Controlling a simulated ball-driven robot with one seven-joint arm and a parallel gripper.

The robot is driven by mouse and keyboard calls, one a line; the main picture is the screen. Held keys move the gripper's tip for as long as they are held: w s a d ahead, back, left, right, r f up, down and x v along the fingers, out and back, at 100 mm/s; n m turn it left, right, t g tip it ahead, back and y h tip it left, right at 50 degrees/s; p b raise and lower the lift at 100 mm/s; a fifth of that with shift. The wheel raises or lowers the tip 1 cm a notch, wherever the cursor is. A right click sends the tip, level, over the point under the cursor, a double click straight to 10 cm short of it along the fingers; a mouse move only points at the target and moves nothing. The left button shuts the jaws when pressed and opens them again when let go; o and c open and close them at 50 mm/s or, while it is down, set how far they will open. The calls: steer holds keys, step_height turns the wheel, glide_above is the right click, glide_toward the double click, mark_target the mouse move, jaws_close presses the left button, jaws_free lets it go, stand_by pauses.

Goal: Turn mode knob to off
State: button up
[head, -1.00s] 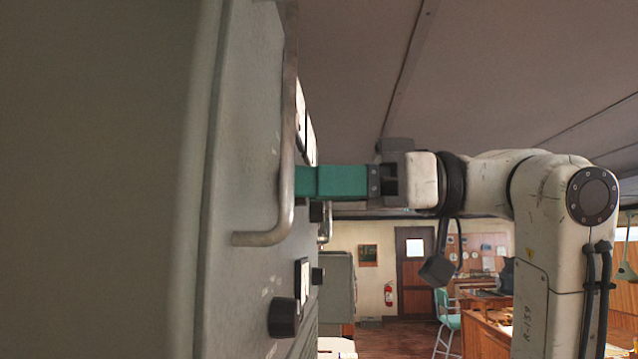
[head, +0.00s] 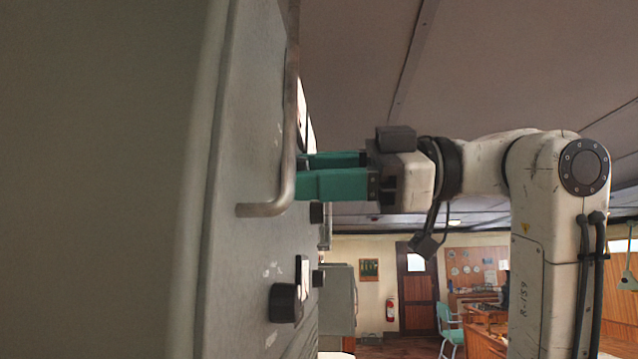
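My gripper (head: 300,175) reaches left to the grey panel (head: 240,240) with two green fingers pointing at its face. The fingers stand apart, one behind and above the other. Their tips are partly behind the metal handle, so I cannot see whether a knob is between them. A small dark knob (head: 316,212) shows just below the fingers. A large black knob (head: 286,303) and a smaller dark one (head: 318,278) sit lower on the panel. I cannot tell which is the mode knob; no readable label shows.
A bent metal handle (head: 289,130) stands out from the panel in front of the fingertips. A grey cabinet (head: 338,298) stands beyond. The room behind has a wooden door (head: 417,290), a fire extinguisher (head: 390,309) and a teal chair (head: 450,322).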

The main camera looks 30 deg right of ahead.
steer(key=shift+n, duration=0.9)
steer(key=o, duration=1.1)
steer(key=shift+c, duration=0.2)
steer(key=b+v, duration=0.3)
steer(key=v, duration=0.7)
steer(key=shift+s+d, duration=0.25)
steer(key=shift+d, duration=0.05)
